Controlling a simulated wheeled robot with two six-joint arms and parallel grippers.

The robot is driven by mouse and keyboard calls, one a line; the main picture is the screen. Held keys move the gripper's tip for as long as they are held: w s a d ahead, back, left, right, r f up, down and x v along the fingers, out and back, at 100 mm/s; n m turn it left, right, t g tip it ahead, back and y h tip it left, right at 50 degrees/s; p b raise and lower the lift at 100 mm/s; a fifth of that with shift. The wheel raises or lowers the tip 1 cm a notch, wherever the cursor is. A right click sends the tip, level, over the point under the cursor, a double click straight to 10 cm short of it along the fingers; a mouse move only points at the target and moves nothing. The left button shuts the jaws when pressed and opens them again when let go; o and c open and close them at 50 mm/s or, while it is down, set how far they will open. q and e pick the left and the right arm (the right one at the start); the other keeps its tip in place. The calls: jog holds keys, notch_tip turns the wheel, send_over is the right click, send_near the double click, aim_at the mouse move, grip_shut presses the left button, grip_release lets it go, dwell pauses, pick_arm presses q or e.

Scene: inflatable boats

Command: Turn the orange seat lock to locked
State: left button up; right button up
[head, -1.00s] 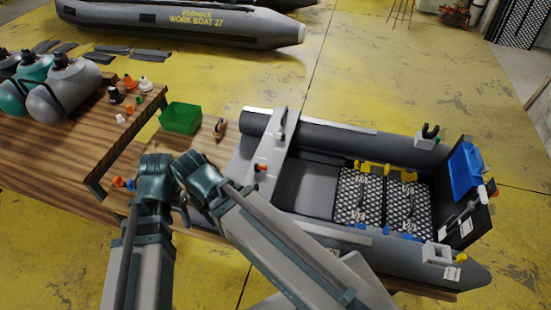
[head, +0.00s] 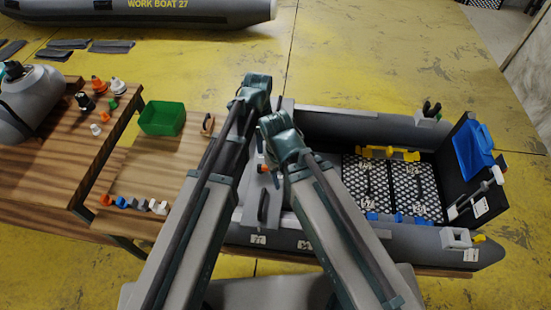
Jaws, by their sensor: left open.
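The orange seat lock (head: 263,169) shows as a small orange knob on the grey seat board (head: 249,209) across the boat. It sits between my two forearms and is partly covered, so its turn position is not readable. My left gripper (head: 246,98) is open at the far end of the seat board, beyond the lock. My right gripper (head: 272,128) is just above and right of the lock in the picture. Its fingers are not clearly seen, and I cannot tell whether it touches anything.
The grey inflatable boat (head: 350,125) lies right, with patterned floor panels (head: 366,180), yellow clips and a blue part (head: 473,150) at its end. A green bin (head: 162,118) and several small fittings (head: 133,203) are on the wooden table (head: 130,165) left. A grey tank (head: 32,100) stands far left.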

aim_at(264, 166)
pick_arm(q)
jog(key=shift+d, duration=0.15)
pick_arm(e)
jog(key=shift+d+f, duration=0.1)
pick_arm(q)
notch_tip(264, 166, down, 14)
jog(key=b, duration=1.4)
jog(key=shift+r, duration=0.1)
pick_arm(e)
notch_tip(264, 166, down, 14)
jog(key=shift+r, duration=0.15)
pick_arm(q)
grip_shut()
